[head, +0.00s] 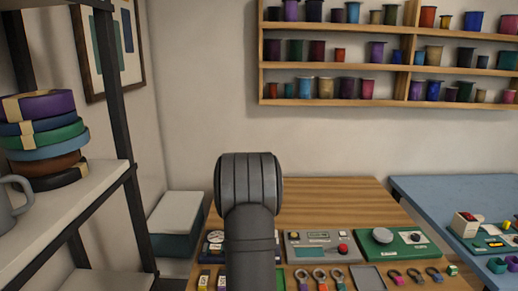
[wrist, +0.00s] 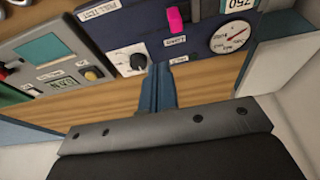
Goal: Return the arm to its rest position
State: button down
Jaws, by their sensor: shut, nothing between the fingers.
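My gripper (wrist: 162,70) shows in the wrist view as two narrow blue fingers pressed together, with nothing between them. Its tips are in front of a dark blue panel (wrist: 190,45) with a black knob, a pink switch and a round gauge. I cannot tell how far the tips are from the panel. In the head view my dark grey arm rises in the lower middle, and my gripper is hidden there.
The wooden table (head: 310,203) carries a grey panel (head: 304,237), a green panel (head: 411,252) and several coloured rings near its front. A blue table (head: 430,190) stands right. A shelf (head: 95,200) with stacked rolls (head: 45,135) stands left. The table's back half is clear.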

notch_tip(320, 180, down, 9)
jog(key=shift+r, duration=0.15)
jog(key=shift+a, duration=0.1)
dwell(0.3)
notch_tip(320, 180, up, 11)
jog(key=f, duration=1.1)
jog(key=shift+a+f, duration=0.2)
jog(key=shift+d+r, duration=0.15)
jog(key=shift+d, duration=0.1)
jog(key=d, duration=0.5)
jog(key=shift+d, duration=0.1)
jog(key=shift+r, duration=0.6)
